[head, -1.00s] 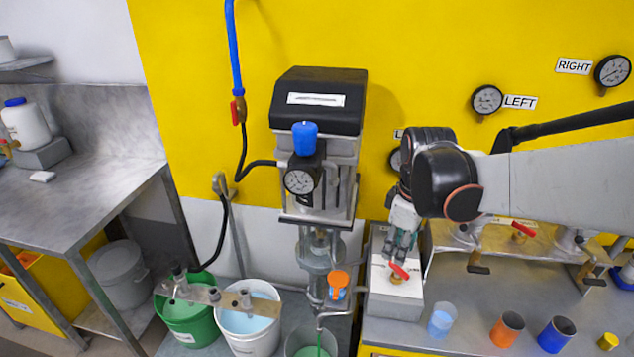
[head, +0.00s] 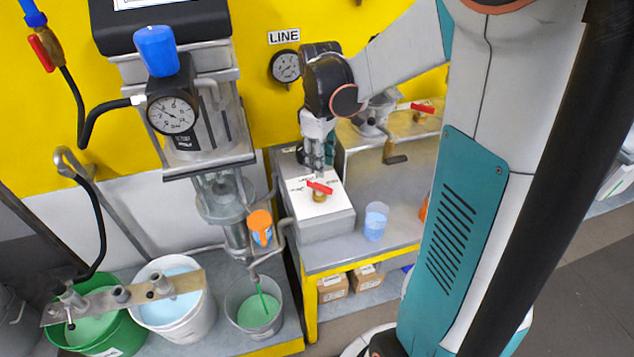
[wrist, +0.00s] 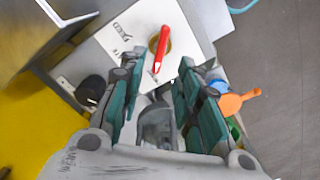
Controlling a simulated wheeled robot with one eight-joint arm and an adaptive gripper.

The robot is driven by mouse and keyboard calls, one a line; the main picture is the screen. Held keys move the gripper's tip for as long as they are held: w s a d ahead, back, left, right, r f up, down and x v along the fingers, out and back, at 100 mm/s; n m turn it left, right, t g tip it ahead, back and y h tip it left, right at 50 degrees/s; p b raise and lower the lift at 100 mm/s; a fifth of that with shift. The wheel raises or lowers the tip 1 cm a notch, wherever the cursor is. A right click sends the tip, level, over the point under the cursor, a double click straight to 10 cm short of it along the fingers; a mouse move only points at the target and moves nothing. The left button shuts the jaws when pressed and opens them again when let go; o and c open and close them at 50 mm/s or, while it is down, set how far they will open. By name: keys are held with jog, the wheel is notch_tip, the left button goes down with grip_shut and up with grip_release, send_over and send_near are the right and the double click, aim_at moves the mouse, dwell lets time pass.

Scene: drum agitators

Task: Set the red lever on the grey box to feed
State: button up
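The grey box (head: 327,224) stands on the bench edge at the centre of the head view, with a white printed plate (head: 300,187) on top. Its red lever (head: 320,187) sits on a brass valve and lies crosswise, slightly tilted. In the wrist view the red lever (wrist: 161,45) lies just beyond the fingertips, roughly between them. My gripper (head: 318,162) points down over the back part of the plate, behind the lever. In the wrist view its teal-padded fingers are apart and empty. Contact with the lever cannot be told.
Another red-handled valve (head: 422,107) is behind. Buckets (head: 173,298) sit at lower left.

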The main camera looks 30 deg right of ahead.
aim_at(320, 184)
notch_tip(320, 184, down, 7)
jog(key=shift+f+b, duration=0.2)
jog(key=shift+b, duration=1)
grip_shut()
